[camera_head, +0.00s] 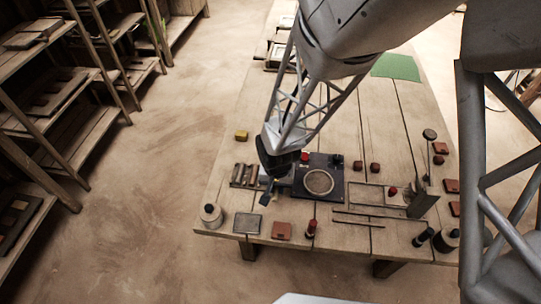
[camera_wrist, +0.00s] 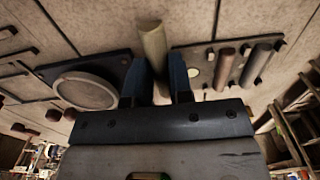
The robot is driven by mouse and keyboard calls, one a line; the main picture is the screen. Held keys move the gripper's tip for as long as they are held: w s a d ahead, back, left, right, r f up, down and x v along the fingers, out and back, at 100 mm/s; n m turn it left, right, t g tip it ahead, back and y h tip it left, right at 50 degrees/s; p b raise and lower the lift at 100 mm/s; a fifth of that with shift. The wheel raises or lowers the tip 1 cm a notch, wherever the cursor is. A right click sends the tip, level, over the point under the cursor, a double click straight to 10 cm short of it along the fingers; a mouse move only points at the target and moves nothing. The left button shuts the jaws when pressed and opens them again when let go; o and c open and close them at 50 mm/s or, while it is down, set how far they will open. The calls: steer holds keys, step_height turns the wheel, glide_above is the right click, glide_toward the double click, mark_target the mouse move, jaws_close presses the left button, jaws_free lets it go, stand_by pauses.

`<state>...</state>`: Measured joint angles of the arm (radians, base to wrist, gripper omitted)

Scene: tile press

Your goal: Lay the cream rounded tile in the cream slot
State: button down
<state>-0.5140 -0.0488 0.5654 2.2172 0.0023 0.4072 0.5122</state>
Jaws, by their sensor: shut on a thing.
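My gripper (camera_wrist: 161,78) is shut on the cream rounded tile (camera_wrist: 153,45), a pale bar with a curved top held between the blue fingers in the wrist view. In the head view my gripper (camera_head: 270,197) is low over the table, between the slotted tray (camera_head: 236,184) and the dark press plate, and the tile cannot be made out there.
The dark press plate (camera_wrist: 116,62) with a round pale disc (camera_wrist: 86,90) is close left of my gripper. In the head view a spool (camera_head: 211,215), grey tile (camera_head: 247,223) and red-brown tile (camera_head: 282,231) lie along the near table edge. A yellow block (camera_head: 241,135) is behind the tray.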

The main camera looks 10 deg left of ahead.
steer(key=w+a, duration=0.1)
steer(key=w, duration=0.1)
steer(key=w+a, duration=0.1)
steer(key=w, duration=0.1)
steer(key=w+a, duration=0.1)
steer(key=w, duration=0.1)
steer(key=shift+w+a+f, duration=0.25)
steer(key=shift+f, duration=0.05)
steer(key=shift+w+a+f, duration=0.1)
steer(key=shift+w+a, duration=0.1)
steer(key=shift+w, duration=0.2)
steer(key=shift+f, duration=1.7)
steer(key=shift+f, duration=0.15)
steer(key=c, duration=1)
jaws_free()
steer(key=shift+r, duration=6.15)
